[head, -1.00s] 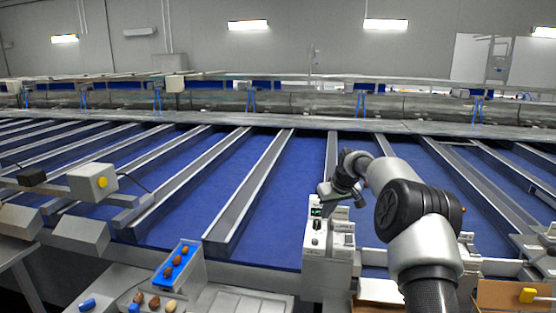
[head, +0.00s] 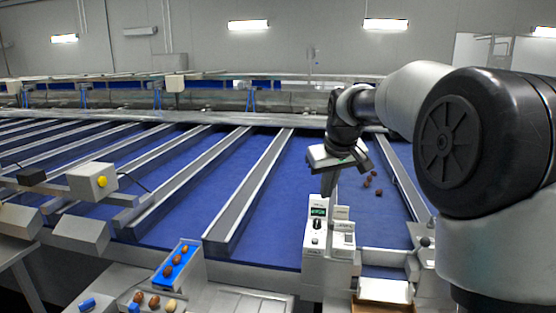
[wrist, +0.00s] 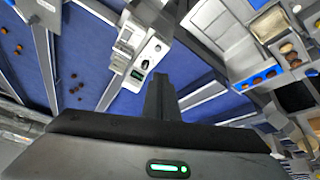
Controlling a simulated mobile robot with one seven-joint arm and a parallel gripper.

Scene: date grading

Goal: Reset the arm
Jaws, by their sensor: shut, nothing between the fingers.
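My gripper (head: 328,192) hangs from my raised arm right of the middle in the head view, pointing down, just above a white control box (head: 318,240) with a small green display. In the wrist view, the fingers of my gripper (wrist: 160,84) are together with nothing between them, and a green light glows on the gripper body. The control box also shows in the wrist view (wrist: 135,50), beyond the fingertips. My arm's large dark joint fills the right of the head view and hides what lies behind it.
Blue sorting lanes (head: 270,180) with raised metal dividers run across the middle. Several dates (head: 370,180) lie on a lane right of my gripper. A blue-lined tray (head: 178,262) with dates stands front left.

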